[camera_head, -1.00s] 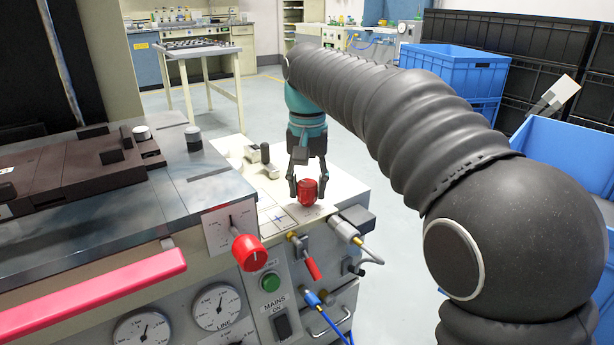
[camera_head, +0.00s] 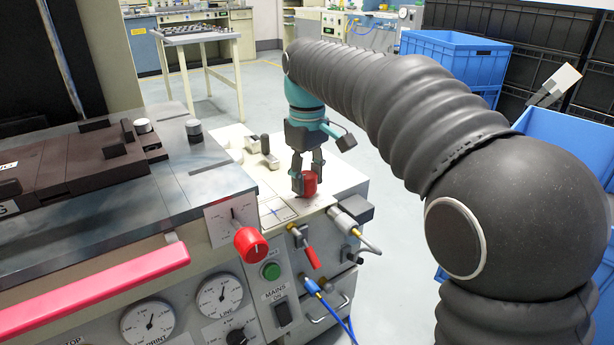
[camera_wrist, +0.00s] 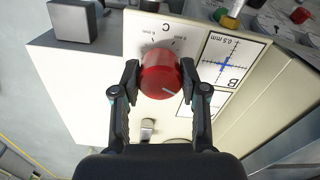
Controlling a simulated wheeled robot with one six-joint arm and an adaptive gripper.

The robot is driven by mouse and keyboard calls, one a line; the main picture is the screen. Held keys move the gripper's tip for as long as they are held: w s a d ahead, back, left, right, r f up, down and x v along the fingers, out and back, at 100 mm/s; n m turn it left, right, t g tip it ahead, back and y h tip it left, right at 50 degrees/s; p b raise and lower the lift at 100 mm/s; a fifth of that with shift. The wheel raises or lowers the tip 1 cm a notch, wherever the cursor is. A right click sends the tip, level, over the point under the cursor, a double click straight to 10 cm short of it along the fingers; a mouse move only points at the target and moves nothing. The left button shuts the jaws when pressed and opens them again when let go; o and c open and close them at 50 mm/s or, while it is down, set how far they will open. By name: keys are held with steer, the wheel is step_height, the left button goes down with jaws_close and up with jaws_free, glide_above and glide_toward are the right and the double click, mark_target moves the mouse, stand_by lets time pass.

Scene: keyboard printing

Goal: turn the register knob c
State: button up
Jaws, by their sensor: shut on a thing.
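The red register knob C (camera_wrist: 160,72) sits on a pale plate marked "C" with small scale marks, and its white pointer line aims toward the lower right in the wrist view. In the head view the knob (camera_head: 310,184) stands on the cream side table of the machine. My gripper (camera_wrist: 159,76) has its two dark fingers against opposite sides of the knob. In the head view my gripper (camera_head: 305,184) comes down from above and partly hides the knob.
Another red knob (camera_head: 251,245) is on the machine's front panel, near a green button (camera_head: 271,271). A printed card marked "B" (camera_wrist: 220,62) lies beside the held knob. Hoses and a red-handled lever (camera_head: 311,258) project below the table edge.

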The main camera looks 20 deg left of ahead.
mark_target(307, 175)
steer(key=shift+n, duration=0.6)
steer(key=o, duration=1.1)
steer(key=shift+o, duration=0.2)
step_height(307, 175, up, 12)
